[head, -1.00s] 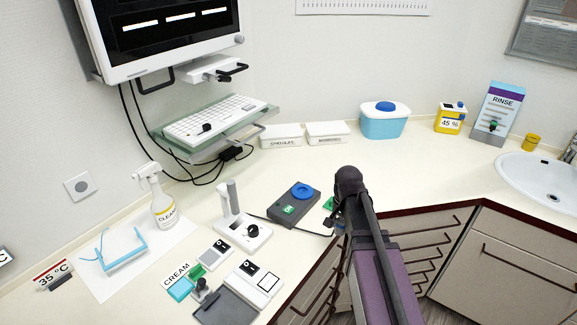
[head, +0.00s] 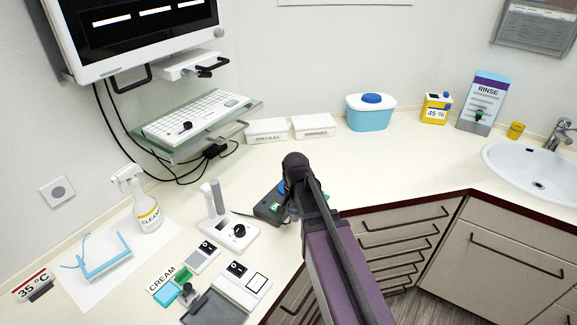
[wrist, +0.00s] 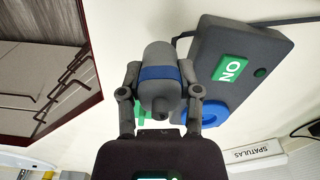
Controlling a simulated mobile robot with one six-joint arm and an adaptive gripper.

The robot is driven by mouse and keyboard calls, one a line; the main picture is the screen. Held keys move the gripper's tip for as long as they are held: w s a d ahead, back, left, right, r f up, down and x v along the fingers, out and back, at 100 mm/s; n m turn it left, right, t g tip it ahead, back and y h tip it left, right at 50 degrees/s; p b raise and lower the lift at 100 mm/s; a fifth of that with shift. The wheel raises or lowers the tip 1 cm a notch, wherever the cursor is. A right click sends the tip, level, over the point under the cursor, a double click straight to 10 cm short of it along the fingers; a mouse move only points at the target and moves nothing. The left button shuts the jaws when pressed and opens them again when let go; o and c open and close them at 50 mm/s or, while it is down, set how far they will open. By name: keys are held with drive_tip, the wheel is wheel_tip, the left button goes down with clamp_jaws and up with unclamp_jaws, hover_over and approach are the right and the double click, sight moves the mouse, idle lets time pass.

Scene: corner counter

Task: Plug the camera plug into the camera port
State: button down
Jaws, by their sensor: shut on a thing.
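My gripper (wrist: 160,100) is shut on a grey, rounded cylindrical piece with a blue band (wrist: 158,62), likely the camera plug. Its fingers press on both sides of it. In the head view my arm's dark end hides the gripper and the held piece. A dark grey box with a green "ON" label (head: 268,206) lies on the counter just left of my arm's end. It also shows in the wrist view (wrist: 212,40), beside the held piece, with a blue round part (wrist: 213,114). No camera port can be made out for certain.
A white docking stand (head: 231,230) stands left of the dark box. A white unit (head: 188,64) sits under the monitor. Flat white devices (head: 243,278) lie at the front left. White boxes (head: 267,130) line the wall. Counter at right, before the sink (head: 535,165), is clear.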

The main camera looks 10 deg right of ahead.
drive_tip(key=shift+w+d, duration=0.1)
drive_tip(key=shift+d, duration=0.05)
drive_tip(key=w+r+m+p, duration=0.1)
drive_tip(key=w+r+p, duration=0.2)
drive_tip(key=w, duration=0.4)
drive_tip(key=w+r+m+p, duration=0.1)
drive_tip(key=w+r+p, duration=0.2)
drive_tip(key=w, duration=0.5)
drive_tip(key=shift+d, duration=0.45)
drive_tip(key=shift+s, duration=0.1)
drive_tip(key=shift+f+b, duration=2.7)
drive_tip(key=shift+f, duration=0.05)
idle(0.5)
drive_tip(key=shift+f+b, duration=0.7)
drive_tip(key=shift+b, duration=0.05)
idle(0.7)
drive_tip(key=shift+c, duration=1.1)
unclamp_jaws()
drive_tip(key=shift+r, duration=0.25)
